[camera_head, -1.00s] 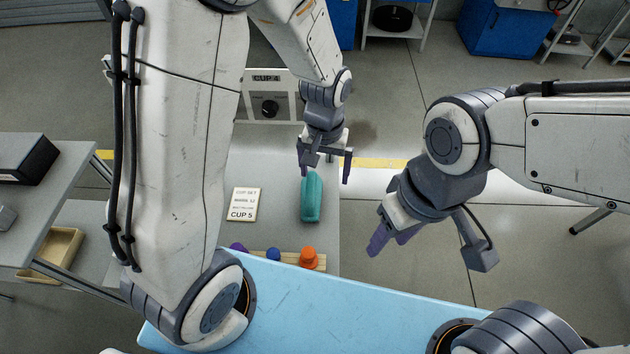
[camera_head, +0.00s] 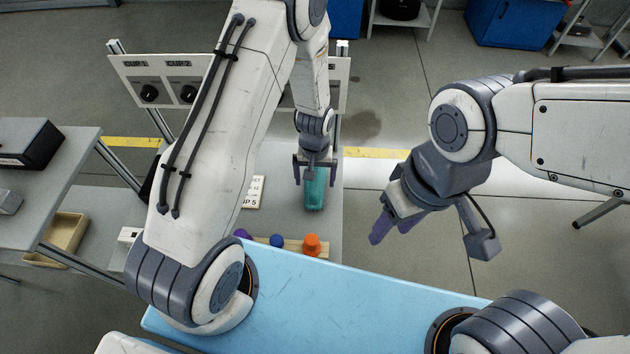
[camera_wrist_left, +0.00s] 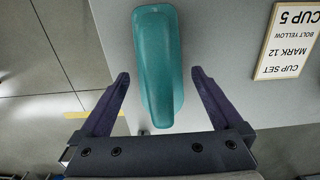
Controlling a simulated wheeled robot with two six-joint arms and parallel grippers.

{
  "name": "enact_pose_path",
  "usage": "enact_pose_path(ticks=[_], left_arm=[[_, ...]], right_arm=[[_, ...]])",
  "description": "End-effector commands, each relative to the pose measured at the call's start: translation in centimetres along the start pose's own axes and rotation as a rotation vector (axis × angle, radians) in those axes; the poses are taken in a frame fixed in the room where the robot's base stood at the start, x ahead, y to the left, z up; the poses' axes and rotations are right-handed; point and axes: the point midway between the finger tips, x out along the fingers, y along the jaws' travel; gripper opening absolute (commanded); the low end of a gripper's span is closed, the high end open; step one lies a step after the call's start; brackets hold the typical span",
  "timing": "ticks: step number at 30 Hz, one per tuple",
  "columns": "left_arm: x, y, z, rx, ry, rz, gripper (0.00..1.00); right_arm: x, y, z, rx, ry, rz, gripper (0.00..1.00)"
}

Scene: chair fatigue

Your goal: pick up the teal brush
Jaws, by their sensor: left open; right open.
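The teal brush (camera_head: 314,192) lies on the grey table, its far end hidden under my left gripper in the head view. My left gripper (camera_head: 315,180) is open above it, with one finger on each side. In the left wrist view the brush (camera_wrist_left: 157,65) runs lengthwise, its lower part between the spread fingers of the left gripper (camera_wrist_left: 160,90). The fingers do not appear to touch it. My right gripper (camera_head: 392,222) is open and empty, off to the right of the table.
A "CUP 5" card (camera_wrist_left: 288,40) lies beside the brush. A wooden rack (camera_head: 322,248) with an orange peg (camera_head: 312,243), a blue one (camera_head: 277,241) and a purple one stands nearer me. A panel with dials (camera_head: 165,80) stands at the back.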

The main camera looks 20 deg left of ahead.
Motion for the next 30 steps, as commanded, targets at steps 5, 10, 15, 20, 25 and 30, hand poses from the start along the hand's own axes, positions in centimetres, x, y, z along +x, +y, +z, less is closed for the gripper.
enact_pose_path(ticks=[5,10,15,20,25,30], left_arm=[[1.5,0.0,0.0,0.000,0.000,0.000,1.00],[1.5,0.0,0.0,0.000,0.001,0.000,1.00],[1.5,0.0,0.0,0.001,0.000,0.000,0.50],[1.5,0.0,0.0,0.001,0.001,0.000,0.10],[1.4,0.0,0.0,0.001,0.001,0.000,0.10],[0.5,0.0,0.0,0.001,0.002,0.001,0.10]], right_arm=[[-0.1,0.0,0.0,0.000,0.000,0.000,0.50],[-0.1,0.0,0.0,0.000,0.000,0.000,0.50],[-0.1,0.0,0.0,0.000,0.000,0.000,0.50],[-0.1,0.0,0.0,0.000,0.000,0.000,0.50],[-0.1,0.0,0.0,0.000,0.000,0.000,0.50],[0.0,0.0,0.0,0.000,0.000,0.000,0.50]])
